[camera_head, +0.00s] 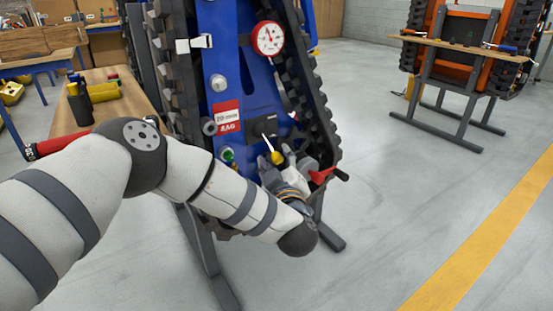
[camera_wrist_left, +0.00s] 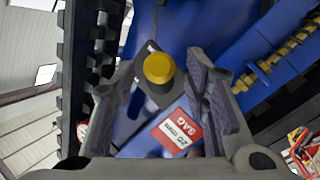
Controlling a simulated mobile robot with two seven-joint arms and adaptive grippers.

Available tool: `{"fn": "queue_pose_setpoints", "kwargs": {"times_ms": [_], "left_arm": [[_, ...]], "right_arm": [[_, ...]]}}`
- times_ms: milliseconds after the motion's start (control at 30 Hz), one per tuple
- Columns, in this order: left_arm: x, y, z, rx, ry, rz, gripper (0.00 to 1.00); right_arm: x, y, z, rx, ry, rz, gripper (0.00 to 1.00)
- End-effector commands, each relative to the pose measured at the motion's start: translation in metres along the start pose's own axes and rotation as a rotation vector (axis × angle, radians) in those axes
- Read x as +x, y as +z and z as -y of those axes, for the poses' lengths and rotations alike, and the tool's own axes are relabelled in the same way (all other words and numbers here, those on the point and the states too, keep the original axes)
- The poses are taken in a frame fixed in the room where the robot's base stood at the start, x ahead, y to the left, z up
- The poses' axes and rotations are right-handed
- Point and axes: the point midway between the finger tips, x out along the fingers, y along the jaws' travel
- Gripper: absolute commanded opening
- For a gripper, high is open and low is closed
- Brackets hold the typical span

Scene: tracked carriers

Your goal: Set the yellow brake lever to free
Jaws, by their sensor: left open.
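The brake lever (camera_head: 268,144) has a pale shaft and a yellow knob (camera_head: 277,158). It sticks out from a dark plate on the blue tracked carrier (camera_head: 216,45) and slants down to the right. In the left wrist view the yellow knob (camera_wrist_left: 158,67) shows end-on, in front of the dark plate (camera_wrist_left: 158,93). My left gripper (camera_head: 281,164) is open, with its fingers close to the knob. In the wrist view the two fingers stand on either side of the knob, with gaps between. The plate's markings are too small to read. My right gripper is not in view.
Near the lever are a green button (camera_head: 228,155), a red handle (camera_head: 322,175) and a red-white label (camera_head: 226,117). A round gauge (camera_head: 268,38) is higher up. A wooden bench (camera_head: 120,101) stands left. The floor at right (camera_head: 420,190) is clear.

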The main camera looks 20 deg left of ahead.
Motion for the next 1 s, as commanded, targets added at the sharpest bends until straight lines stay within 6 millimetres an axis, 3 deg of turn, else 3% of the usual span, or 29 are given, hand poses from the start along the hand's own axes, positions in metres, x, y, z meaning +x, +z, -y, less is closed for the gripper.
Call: {"fn": "queue_pose_setpoints", "kwargs": {"times_ms": [133, 400, 600, 1000], "left_arm": [[0.015, 0.001, 0.001, 0.001, 0.0, 0.0, 0.42], [0.017, 0.001, 0.0, 0.001, 0.0, 0.002, 0.42], [0.017, 0.001, 0.0, 0.001, 0.0, 0.002, 0.0], [0.016, -0.005, -0.005, -0.018, -0.021, 0.028, 0.0]], "right_arm": [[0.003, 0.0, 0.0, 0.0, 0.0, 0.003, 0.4], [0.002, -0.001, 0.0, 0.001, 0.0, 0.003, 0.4], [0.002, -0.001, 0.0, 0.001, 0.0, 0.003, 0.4], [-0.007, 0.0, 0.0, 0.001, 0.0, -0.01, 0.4]]}}
